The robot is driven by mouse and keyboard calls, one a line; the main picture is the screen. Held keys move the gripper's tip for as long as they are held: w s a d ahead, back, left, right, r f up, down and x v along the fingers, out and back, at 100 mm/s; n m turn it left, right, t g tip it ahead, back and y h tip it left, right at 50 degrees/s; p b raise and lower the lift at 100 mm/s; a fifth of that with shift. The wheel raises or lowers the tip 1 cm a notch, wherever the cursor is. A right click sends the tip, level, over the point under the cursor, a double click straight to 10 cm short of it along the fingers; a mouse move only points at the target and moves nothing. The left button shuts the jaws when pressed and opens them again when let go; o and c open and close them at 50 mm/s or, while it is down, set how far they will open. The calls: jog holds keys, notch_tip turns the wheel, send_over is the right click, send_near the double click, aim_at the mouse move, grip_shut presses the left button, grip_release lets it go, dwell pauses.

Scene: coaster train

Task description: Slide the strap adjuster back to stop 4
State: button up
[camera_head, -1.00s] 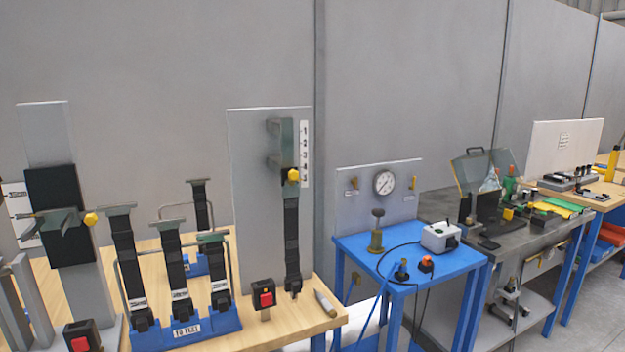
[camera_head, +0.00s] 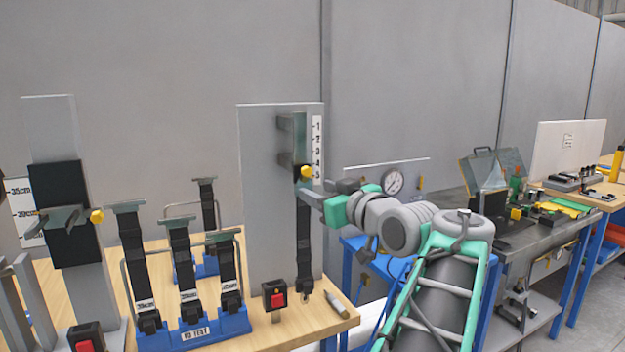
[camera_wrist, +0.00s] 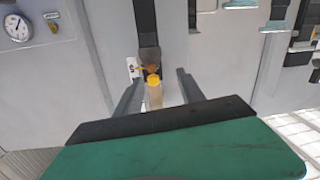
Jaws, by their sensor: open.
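The strap adjuster is on a tall grey panel (camera_head: 262,200); its yellow knob (camera_head: 306,172) sits beside the lowest number, 5, on the white number scale (camera_head: 318,150). A black strap (camera_head: 304,235) hangs below the knob. My gripper (camera_head: 330,192) is just right of and slightly below the knob in the head view. In the wrist view my gripper (camera_wrist: 158,90) is open, its two fingers apart, with the yellow knob (camera_wrist: 153,79) showing between them near the tips. I cannot tell whether either finger touches it.
A blue rack of upright straps (camera_head: 205,332) and a red button box (camera_head: 275,294) stand left on the wooden bench (camera_head: 330,322). A marker-like object (camera_head: 337,302) lies at its front right. A pressure gauge (camera_head: 392,182) is behind my arm. Grey wall backs the panel.

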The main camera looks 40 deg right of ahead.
aim_at(309, 172)
jog(key=shift+t, duration=0.3)
jog(key=w+d, duration=0.1)
jog(key=w, duration=0.1)
jog(key=w+d+r+p, duration=0.1)
jog(key=w, duration=0.1)
jog(key=w+r, duration=0.1)
jog(key=w, duration=0.1)
jog(key=shift+d+p, duration=0.35)
jog(key=shift+d, duration=0.05)
jog(key=shift+s, duration=0.1)
jog(key=shift+c, duration=0.5)
grip_shut()
